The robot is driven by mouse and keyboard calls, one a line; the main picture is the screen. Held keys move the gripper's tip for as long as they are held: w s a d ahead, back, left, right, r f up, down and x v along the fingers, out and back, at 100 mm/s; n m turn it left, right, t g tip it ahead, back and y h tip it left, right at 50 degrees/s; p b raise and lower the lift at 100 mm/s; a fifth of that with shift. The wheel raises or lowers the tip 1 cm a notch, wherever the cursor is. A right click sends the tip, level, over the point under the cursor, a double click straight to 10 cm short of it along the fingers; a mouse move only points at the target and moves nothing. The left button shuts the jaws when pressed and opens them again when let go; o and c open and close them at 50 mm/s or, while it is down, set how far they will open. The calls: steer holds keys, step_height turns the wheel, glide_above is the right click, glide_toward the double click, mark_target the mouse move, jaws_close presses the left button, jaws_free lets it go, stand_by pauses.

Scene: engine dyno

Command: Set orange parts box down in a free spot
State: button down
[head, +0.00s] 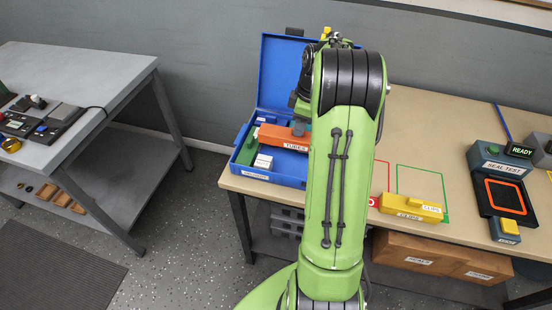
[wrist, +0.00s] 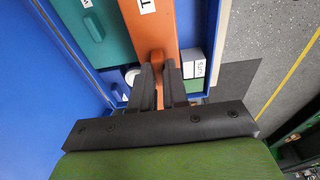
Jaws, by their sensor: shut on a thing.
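The orange parts box (head: 284,138), with a white label reading "TUBES", is at the blue open case (head: 276,174) on the left end of the tan bench. In the wrist view the orange box (wrist: 152,34) runs up from my gripper (wrist: 160,70), whose two black fingers are shut on its raised grip. In the head view my arm hides the gripper and the right end of the box. I cannot tell whether the box touches what is under it. The case also holds a green box (wrist: 95,28) beside the orange one, and small white-labelled boxes (wrist: 193,65).
A yellow box (head: 410,207) stands by a green outlined square (head: 420,180) and a partly hidden red outline on the bench. A seal test device (head: 500,180) stands at the right. The tan bench top (head: 430,125) behind the outlines is bare. A grey table (head: 85,75) is at the left.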

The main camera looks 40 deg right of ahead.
mark_target(299, 145)
step_height(299, 145, down, 8)
steer(key=shift+d+f+b, duration=0.1)
steer(key=shift+d+b, duration=0.05)
steer(key=shift+b, duration=0.75)
